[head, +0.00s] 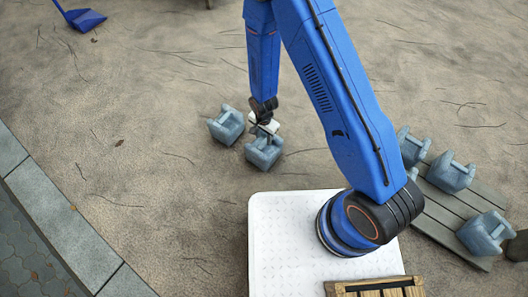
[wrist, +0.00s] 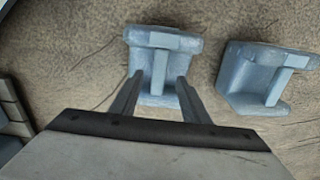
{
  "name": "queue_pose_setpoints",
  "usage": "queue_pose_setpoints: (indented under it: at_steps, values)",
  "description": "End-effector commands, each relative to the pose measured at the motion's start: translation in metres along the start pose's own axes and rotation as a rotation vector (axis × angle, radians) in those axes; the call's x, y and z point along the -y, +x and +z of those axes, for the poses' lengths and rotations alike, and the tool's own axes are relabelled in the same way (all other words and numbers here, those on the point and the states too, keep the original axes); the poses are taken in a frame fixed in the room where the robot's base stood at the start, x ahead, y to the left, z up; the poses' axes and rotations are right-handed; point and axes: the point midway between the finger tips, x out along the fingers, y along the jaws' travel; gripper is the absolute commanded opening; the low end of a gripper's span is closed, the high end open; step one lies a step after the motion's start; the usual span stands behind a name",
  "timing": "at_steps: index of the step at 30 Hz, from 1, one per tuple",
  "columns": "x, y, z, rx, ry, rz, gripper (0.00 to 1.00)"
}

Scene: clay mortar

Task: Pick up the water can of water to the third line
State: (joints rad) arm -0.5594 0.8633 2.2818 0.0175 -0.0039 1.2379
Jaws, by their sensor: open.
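Two grey-blue water cans stand close together on the bare ground in the head view. My gripper (head: 264,124) is over the right-hand one, the near can (head: 264,153), which also shows in the wrist view (wrist: 158,50). My gripper's two fingers (wrist: 154,92) are open, one on each side of that can's raised handle bar. I cannot tell whether they touch it. The other can (head: 226,125) is just to the left in the head view and shows at the right of the wrist view (wrist: 264,75).
A slatted wooden pallet (head: 446,222) at the right holds several similar cans (head: 486,232). A wooden crate (head: 375,288) is at the bottom edge. A blue dustpan-like object (head: 83,18) lies far left. A stone kerb (head: 62,220) runs along the left; the ground between is clear.

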Motion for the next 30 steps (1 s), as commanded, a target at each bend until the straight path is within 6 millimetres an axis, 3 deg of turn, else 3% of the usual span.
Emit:
queue_pose_setpoints:
  at_steps: [15, 26, 30]
  values:
    - [-0.002, 0.047, 0.000, 0.001, -0.001, 0.001, 0.42]
    - [-0.001, 0.053, -0.001, 0.000, -0.001, 0.000, 0.42]
    - [-0.001, 0.053, -0.001, 0.000, -0.001, 0.000, 0.11]
